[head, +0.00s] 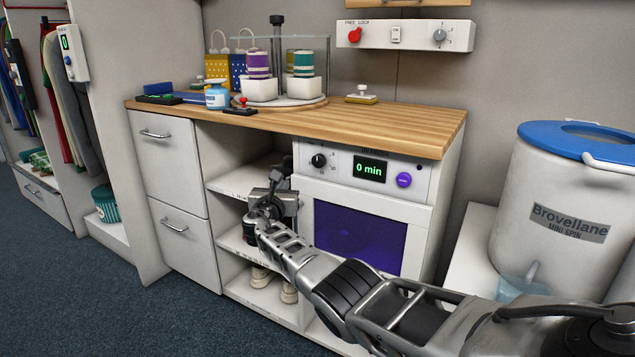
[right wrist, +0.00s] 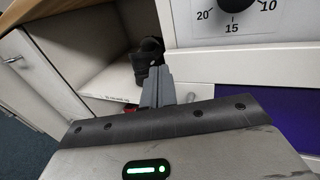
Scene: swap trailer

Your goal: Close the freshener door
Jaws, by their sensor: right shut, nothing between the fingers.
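The freshener (head: 365,168) is built in under the right end of the wooden counter, with a black knob, a display reading "0 min" and a purple button. Its white-framed door (head: 415,212) with a purple window looks upright and about flush with the front; I cannot tell whether it is fully shut. My right gripper (head: 277,184) is shut and empty at the door's left side, in front of the open shelves. In the right wrist view, the shut fingers (right wrist: 158,86) are left of the door frame (right wrist: 245,66). My arm hides the door's lower left part. My left gripper is not in view.
White drawers (head: 170,185) and open shelves (head: 235,184) stand left of the freshener. The counter (head: 400,125) above holds stamps, a bottle and a round stand. A white drum with a blue lid (head: 560,140) stands at the right, close to my arm.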

